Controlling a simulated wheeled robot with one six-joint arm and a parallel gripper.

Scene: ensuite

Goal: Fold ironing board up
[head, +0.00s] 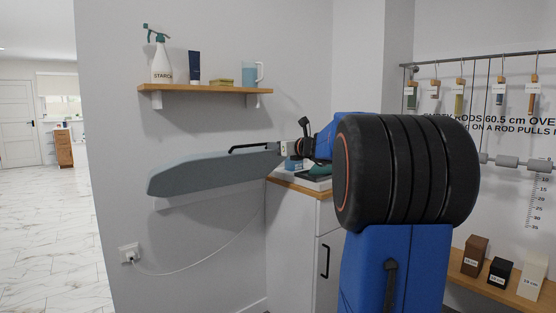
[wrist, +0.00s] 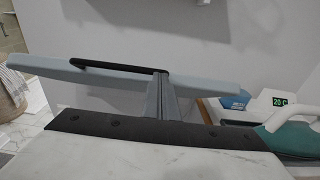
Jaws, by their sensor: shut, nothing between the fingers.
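The grey-blue ironing board (head: 205,174) sticks out roughly level along the wall in the head view, its rounded end to the left. It crosses the upper part of the wrist view (wrist: 110,82). A black handle bar (head: 250,147) runs along its upper edge, also in the wrist view (wrist: 110,66). My gripper (wrist: 160,76) is shut and empty, its fingertips by the right end of the bar; I cannot tell whether they touch. In the head view my arm hides most of the gripper and the board's right end.
A cabinet (head: 293,225) with a teal iron (head: 319,169) and a blue box (wrist: 236,102) on top stands right of the board. A shelf (head: 205,89) holds a starch bottle (head: 161,62) above. A cord runs from the socket (head: 129,253). Open floor (head: 50,235) lies left.

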